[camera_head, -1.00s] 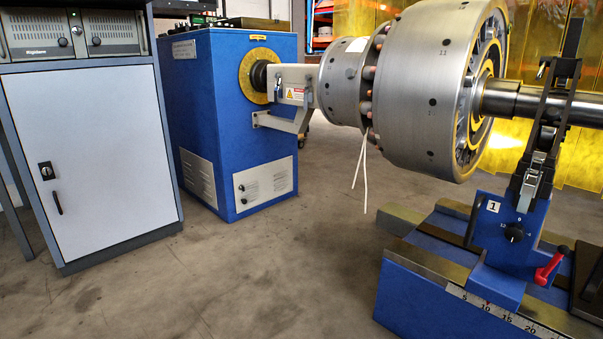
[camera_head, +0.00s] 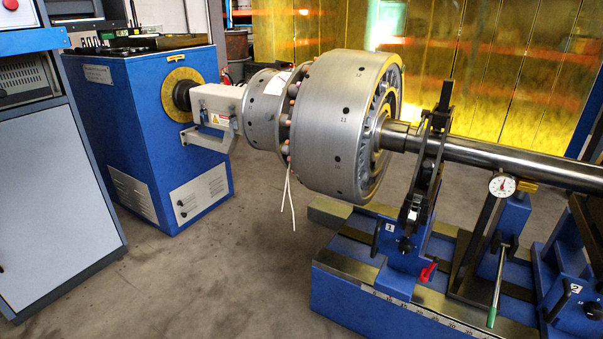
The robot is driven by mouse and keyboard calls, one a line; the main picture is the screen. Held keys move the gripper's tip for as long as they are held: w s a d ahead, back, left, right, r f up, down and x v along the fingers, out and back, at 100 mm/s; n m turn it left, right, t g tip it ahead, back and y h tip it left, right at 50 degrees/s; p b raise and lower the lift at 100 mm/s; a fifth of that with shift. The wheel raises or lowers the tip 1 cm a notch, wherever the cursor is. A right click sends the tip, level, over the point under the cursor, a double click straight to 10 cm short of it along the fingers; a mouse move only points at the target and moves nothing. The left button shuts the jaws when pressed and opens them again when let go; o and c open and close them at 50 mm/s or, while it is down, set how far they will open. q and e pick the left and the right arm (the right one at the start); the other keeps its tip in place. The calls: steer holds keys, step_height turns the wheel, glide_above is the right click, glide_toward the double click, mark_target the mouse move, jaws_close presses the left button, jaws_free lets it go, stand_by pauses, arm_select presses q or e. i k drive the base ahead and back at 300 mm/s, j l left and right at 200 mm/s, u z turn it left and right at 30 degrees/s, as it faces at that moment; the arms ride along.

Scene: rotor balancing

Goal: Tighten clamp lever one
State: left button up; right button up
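The red clamp lever (camera_head: 428,271) sits low on the front of the blue bearing pedestal marked 1 (camera_head: 398,247), at the lower right of the head view. It points down and left, just above the ruler strip of the blue bed. Whether it is tight cannot be told. The pedestal carries a dark upright bearing frame (camera_head: 430,165) around the steel shaft. Neither of my grippers shows in the head view.
A large steel rotor (camera_head: 325,125) joins the blue drive cabinet (camera_head: 140,130) on the left. A dial gauge (camera_head: 502,186), a green-handled lever (camera_head: 493,308) and pedestal 2 (camera_head: 575,300) stand to the right. A grey cabinet (camera_head: 55,210) is at far left. Floor in front is clear.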

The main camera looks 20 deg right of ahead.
mark_target(425, 273)
steer(key=z, duration=1.2)
